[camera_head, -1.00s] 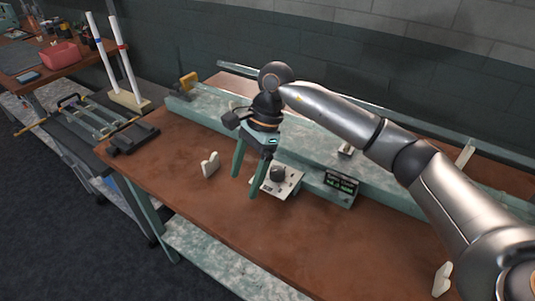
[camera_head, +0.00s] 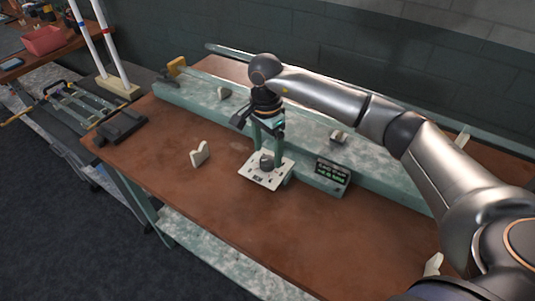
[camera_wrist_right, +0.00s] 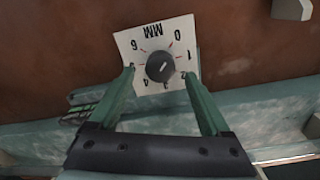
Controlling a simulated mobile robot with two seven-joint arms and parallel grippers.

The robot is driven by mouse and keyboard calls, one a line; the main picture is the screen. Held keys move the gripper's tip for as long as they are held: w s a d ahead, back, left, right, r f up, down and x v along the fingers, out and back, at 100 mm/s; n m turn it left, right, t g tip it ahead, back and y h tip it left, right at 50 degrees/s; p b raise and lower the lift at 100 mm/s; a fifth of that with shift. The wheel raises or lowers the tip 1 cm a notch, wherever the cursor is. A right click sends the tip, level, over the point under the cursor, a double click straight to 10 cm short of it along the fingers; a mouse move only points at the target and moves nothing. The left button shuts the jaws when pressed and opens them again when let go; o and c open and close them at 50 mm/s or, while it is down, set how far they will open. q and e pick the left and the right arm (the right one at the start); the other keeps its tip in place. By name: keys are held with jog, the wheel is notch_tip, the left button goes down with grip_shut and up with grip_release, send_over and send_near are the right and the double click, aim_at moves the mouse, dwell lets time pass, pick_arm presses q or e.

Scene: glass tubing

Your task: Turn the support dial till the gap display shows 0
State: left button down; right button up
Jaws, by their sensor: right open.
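The support dial is a dark round knob (camera_head: 266,162) on a white plate (camera_head: 255,177) in front of the green bench rail. In the right wrist view the knob (camera_wrist_right: 160,66) sits on the plate (camera_wrist_right: 130,42), which has numbers and "MM" printed upside down. A short light mark shows on the knob. The gap display (camera_head: 333,172) has small green text that I cannot read for certain. My right gripper (camera_head: 267,150) points down at the dial; in the right wrist view its open fingers (camera_wrist_right: 160,76) flank the knob with space on both sides. My left gripper is out of view.
A cream notched support (camera_head: 200,154) stands on the brown tabletop left of the dial. The long green rail (camera_head: 195,98) runs behind. A dark block (camera_head: 121,127) lies at the table's left end. The tabletop in front of the dial is clear.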

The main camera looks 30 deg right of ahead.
aim_at(267, 163)
jog(key=shift+f, duration=1.35)
jog(key=shift+c, duration=0.4)
grip_shut()
